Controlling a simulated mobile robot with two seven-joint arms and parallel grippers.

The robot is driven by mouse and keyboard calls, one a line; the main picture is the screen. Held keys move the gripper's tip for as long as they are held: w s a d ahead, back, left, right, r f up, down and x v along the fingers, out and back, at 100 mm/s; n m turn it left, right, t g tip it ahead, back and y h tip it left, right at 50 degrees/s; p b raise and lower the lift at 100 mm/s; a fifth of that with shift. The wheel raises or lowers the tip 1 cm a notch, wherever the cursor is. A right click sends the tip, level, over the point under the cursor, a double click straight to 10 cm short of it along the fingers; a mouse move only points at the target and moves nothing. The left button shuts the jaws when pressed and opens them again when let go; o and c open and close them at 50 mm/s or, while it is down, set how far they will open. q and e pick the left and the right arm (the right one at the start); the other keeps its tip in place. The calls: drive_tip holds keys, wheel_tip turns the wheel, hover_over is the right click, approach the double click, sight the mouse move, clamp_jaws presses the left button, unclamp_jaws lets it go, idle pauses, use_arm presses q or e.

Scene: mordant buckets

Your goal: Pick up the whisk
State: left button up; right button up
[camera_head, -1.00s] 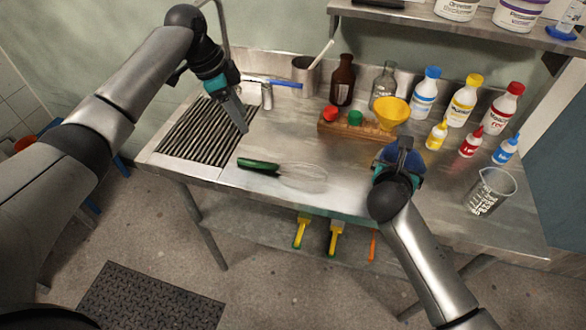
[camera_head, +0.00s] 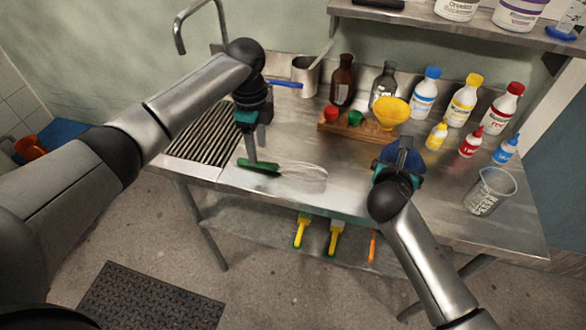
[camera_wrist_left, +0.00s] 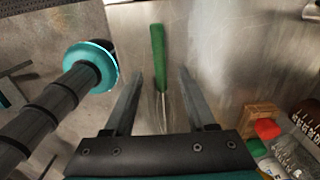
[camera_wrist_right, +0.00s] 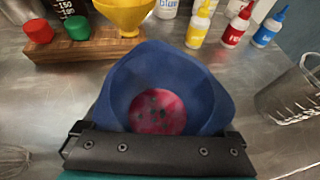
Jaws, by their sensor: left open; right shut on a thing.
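The whisk (camera_head: 302,171) lies flat on the steel table, its green handle (camera_head: 258,166) pointing left and its wire loops to the right. My left gripper (camera_head: 252,155) is open above the table at the handle. In the left wrist view the green handle (camera_wrist_left: 158,60) shows between and beyond the two open fingers (camera_wrist_left: 157,88), lengthwise with them; the wire end runs under the gripper body and is hidden. My right gripper (camera_head: 397,160) is shut on a blue bowl-like thing (camera_wrist_right: 165,75) with a dark red inside. The whisk's wires also show at the lower left of the right wrist view (camera_wrist_right: 14,160).
A wooden block (camera_head: 365,130) with red and green caps and a yellow funnel (camera_head: 392,113) stands behind the whisk. Several bottles line the back. A glass beaker (camera_head: 489,191) stands at right. The ribbed drainer (camera_head: 203,131) is at left. The table's front edge is close to the whisk.

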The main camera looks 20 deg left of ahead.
sight(259, 162)
use_arm(q)
wheel_tip(259, 162, down, 4)
drive_tip(key=shift+f, duration=0.25)
drive_tip(key=shift+c, duration=0.2)
clamp_jaws()
idle(0.4)
